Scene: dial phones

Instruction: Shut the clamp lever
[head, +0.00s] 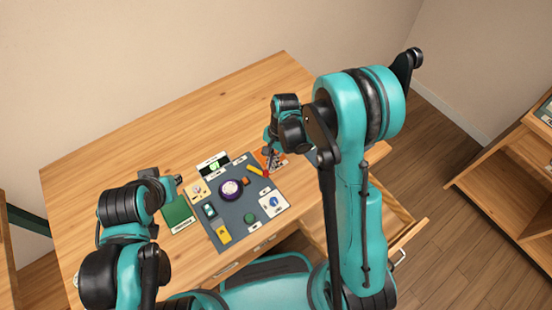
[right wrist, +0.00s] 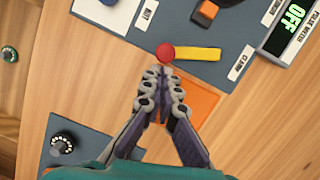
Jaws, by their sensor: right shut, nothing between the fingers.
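The clamp lever is a yellow bar with a red ball at one end, lying on the grey panel by a label reading CLAMP. In the right wrist view the yellow bar (right wrist: 198,54) runs right from the red ball (right wrist: 166,53). In the head view the lever (head: 255,170) is at the panel's far right edge. My right gripper (right wrist: 160,72) is shut and empty, its fingertips close to the red ball; contact cannot be told. It also shows in the head view (head: 269,168). My left gripper (head: 177,181) is left of the panel, too small to read.
The grey panel (head: 232,215) carries a purple dial (head: 231,189), a green knob (head: 250,217) and a white card (head: 272,203). An orange cube (right wrist: 206,12) and a display reading OFF (right wrist: 294,17) are near the lever. An orange sheet (right wrist: 196,100) lies under my right gripper.

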